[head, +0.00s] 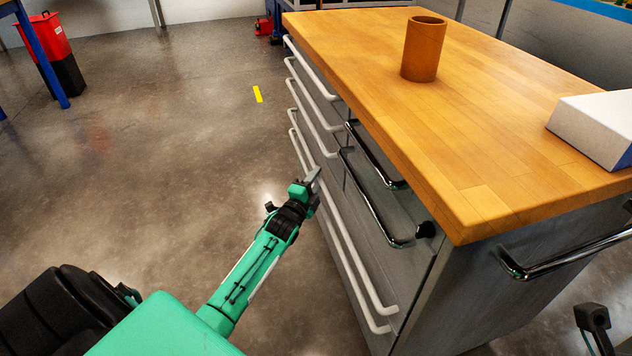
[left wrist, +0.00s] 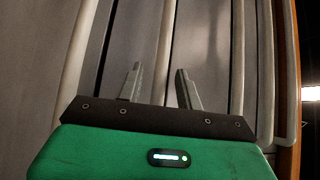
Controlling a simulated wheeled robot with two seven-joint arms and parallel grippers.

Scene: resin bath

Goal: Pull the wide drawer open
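The wide drawers are low in the grey cabinet, and their long pale bar handles (head: 350,243) run along the front in the head view. Which one the task means I cannot tell. The drawer fronts look flush. My left gripper (head: 314,176) is at the cabinet front, close to these handles. In the left wrist view its two fingers (left wrist: 158,84) are apart, and a pale handle bar (left wrist: 164,45) runs between them in the picture. Whether they touch the bar I cannot tell. My right gripper's fingers do not show.
The cabinet's wooden top (head: 480,120) overhangs the front and carries a brown cylinder (head: 423,50) and a white box (head: 597,125). Dark chrome handles (head: 372,200) sit higher on the front. The floor (head: 180,150) left of the cabinet is clear.

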